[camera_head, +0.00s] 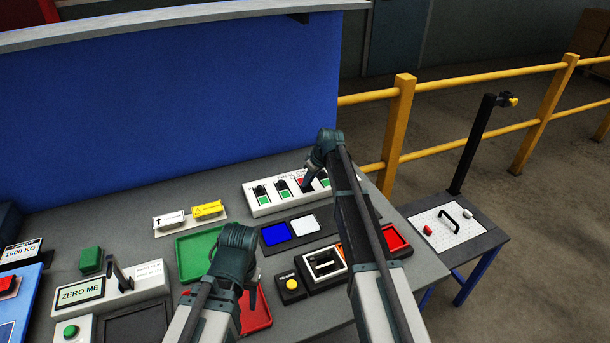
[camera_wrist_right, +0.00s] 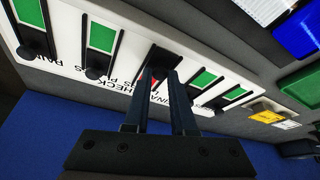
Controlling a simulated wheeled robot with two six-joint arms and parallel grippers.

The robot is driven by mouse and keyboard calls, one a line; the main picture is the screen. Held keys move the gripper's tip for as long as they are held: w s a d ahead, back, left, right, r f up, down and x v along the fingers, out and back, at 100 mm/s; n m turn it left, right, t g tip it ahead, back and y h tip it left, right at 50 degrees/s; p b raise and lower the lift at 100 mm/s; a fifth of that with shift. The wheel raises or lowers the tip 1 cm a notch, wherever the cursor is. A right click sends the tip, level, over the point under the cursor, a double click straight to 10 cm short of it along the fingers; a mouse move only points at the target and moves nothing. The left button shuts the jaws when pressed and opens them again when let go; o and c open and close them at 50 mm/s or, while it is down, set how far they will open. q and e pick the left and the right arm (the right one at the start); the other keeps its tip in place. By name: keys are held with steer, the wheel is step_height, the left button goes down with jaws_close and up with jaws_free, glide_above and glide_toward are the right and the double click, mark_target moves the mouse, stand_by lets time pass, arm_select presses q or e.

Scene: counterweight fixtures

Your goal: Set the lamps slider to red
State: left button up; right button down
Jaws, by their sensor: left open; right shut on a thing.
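The white panel with several sliders (camera_head: 275,204) stands at the back right of the workbench in the head view. Its sliders have dark knobs and mostly green windows; a red patch shows beside my right gripper (camera_head: 309,184). In the right wrist view the panel (camera_wrist_right: 130,72) appears upside down. There, my right gripper (camera_wrist_right: 161,72) is shut on a slider knob, with a little red visible at its fingers. The held slider's label is mostly hidden, so I cannot read it as lamps. My left gripper (camera_head: 250,297) is open above the red tray, its fingertips partly hidden by the wrist.
A green tray (camera_head: 187,263), a red tray (camera_head: 262,311), blue and white pads (camera_head: 304,225) and a box with a yellow button (camera_head: 292,284) lie in front of the panel. A blue wall (camera_head: 150,100) rises behind. A side table (camera_head: 470,243) stands at right.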

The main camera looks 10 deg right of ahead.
steer(key=shift+s, duration=0.15)
steer(key=c, duration=0.7)
jaws_free()
steer(key=shift+c, duration=0.2)
arm_select(q)
steer(key=shift+r, duration=0.1)
step_height(320, 180, up, 13)
steer(key=p, duration=1.2)
steer(key=shift+f+p, duration=0.2)
steer(key=shift+p, duration=0.2)
arm_select(e)
steer(key=v, duration=1.3)
steer(key=shift+r, duration=0.35)
steer(key=shift+s, duration=0.1)
